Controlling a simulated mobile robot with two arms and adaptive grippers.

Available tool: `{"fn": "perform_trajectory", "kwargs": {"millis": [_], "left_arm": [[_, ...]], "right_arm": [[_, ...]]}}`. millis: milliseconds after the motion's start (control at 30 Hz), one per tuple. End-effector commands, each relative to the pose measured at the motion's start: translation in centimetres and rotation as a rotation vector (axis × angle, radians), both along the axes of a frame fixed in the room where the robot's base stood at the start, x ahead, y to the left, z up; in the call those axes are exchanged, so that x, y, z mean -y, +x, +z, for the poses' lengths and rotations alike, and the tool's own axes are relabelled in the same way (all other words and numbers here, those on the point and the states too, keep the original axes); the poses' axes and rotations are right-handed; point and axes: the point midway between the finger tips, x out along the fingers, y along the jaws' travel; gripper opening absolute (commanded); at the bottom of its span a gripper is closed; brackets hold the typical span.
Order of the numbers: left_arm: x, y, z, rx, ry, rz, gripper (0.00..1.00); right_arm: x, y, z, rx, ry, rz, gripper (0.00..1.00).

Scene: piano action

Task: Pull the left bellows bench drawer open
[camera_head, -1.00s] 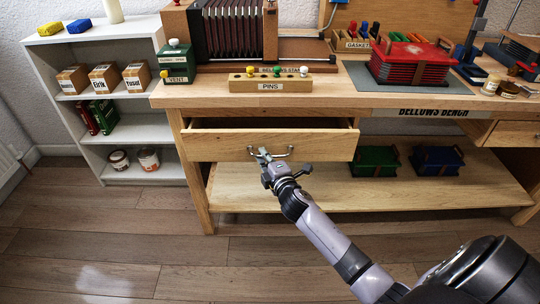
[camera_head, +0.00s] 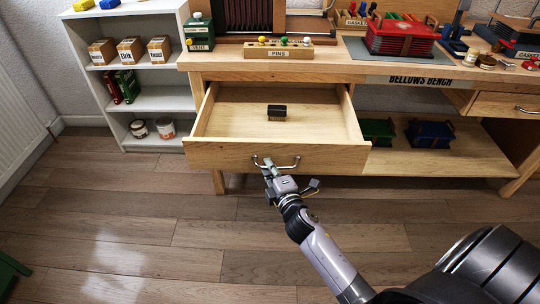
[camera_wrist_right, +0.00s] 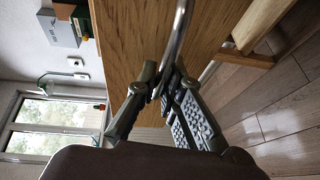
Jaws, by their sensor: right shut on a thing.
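The left bellows bench drawer (camera_head: 225,157) stands well open under the left part of the bench. A small dark block (camera_head: 277,112) lies inside it, towards the back. Its silver bar handle (camera_head: 290,164) is on the drawer front. My right gripper (camera_head: 268,166) is at the handle's left part, shut on it. The right wrist view shows the fingers (camera_wrist_right: 160,88) closed about the metal handle (camera_wrist_right: 180,42) in front of the wooden drawer front (camera_wrist_right: 135,40). My left gripper is not in view.
The bellows bench (camera_head: 380,70) carries a PINS block (camera_head: 279,52) and a red bellows (camera_head: 400,38). A second drawer (camera_head: 505,106) is at the right, seemingly closed. Green (camera_head: 377,130) and blue (camera_head: 430,134) items sit on the lower shelf. A white shelf unit (camera_head: 155,105) stands left. The floor in front is clear.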

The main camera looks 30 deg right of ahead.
Motion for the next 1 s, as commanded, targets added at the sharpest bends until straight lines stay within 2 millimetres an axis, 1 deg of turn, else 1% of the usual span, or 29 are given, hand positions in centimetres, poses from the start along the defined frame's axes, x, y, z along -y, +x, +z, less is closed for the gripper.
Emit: {"fn": "perform_trajectory", "kwargs": {"millis": [33, 100, 300, 767, 800, 1000], "left_arm": [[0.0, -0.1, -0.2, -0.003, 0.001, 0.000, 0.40], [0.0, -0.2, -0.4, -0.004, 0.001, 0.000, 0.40], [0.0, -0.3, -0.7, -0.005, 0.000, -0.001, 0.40], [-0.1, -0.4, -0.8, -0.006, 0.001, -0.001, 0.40], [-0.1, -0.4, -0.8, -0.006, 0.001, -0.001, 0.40], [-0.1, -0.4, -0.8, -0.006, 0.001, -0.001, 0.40]], "right_arm": [[-0.4, -0.7, 0.0, -0.001, 0.004, -0.001, 0.00], [-0.9, -1.5, -0.1, -0.001, 0.005, -0.001, 0.00], [-1.7, -2.7, 0.0, 0.001, 0.003, 0.001, 0.00], [-1.9, -3.0, 0.0, 0.001, 0.002, 0.002, 0.00], [-1.9, -3.0, 0.0, 0.001, 0.002, 0.002, 0.11], [-1.9, -3.0, 0.0, 0.000, 0.001, 0.001, 0.24]]}}
